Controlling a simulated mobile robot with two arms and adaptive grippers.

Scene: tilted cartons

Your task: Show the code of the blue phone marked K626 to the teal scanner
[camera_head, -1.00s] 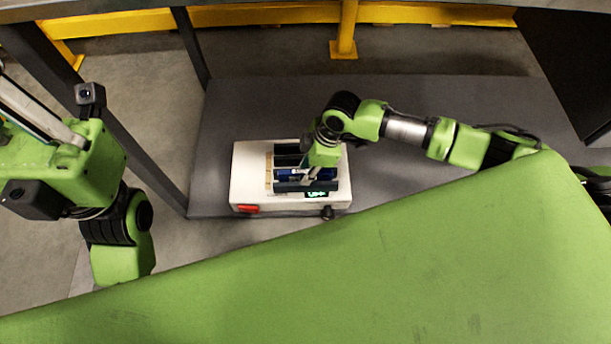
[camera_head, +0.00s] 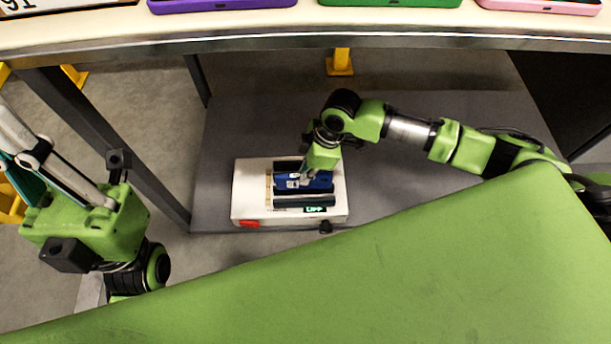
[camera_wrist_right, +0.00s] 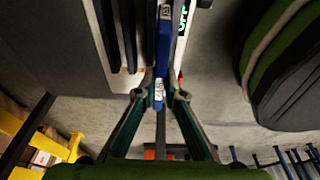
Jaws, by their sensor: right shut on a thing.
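The blue phone (camera_head: 318,181) is held by my right gripper (camera_head: 303,179) at the white slotted unit; a pale label shows on it, but its mark is too small to read. In the right wrist view the blue phone (camera_wrist_right: 164,45) is between the fingertips of my right gripper (camera_wrist_right: 158,88), beside dark slots. I cannot tell whether its lower edge is clear of the slots. My left gripper (camera_head: 35,150) is at the left edge, its fingertips cut off by the frame. I do not see the teal scanner.
The white unit (camera_head: 247,190) has dark slots, a red button (camera_head: 250,224) and a green-lit display (camera_head: 315,209), and stands on a grey lower surface (camera_head: 420,105). Above is a pale tabletop (camera_head: 400,28) with purple (camera_head: 220,5), green (camera_head: 390,3) and pink (camera_head: 540,5) items.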

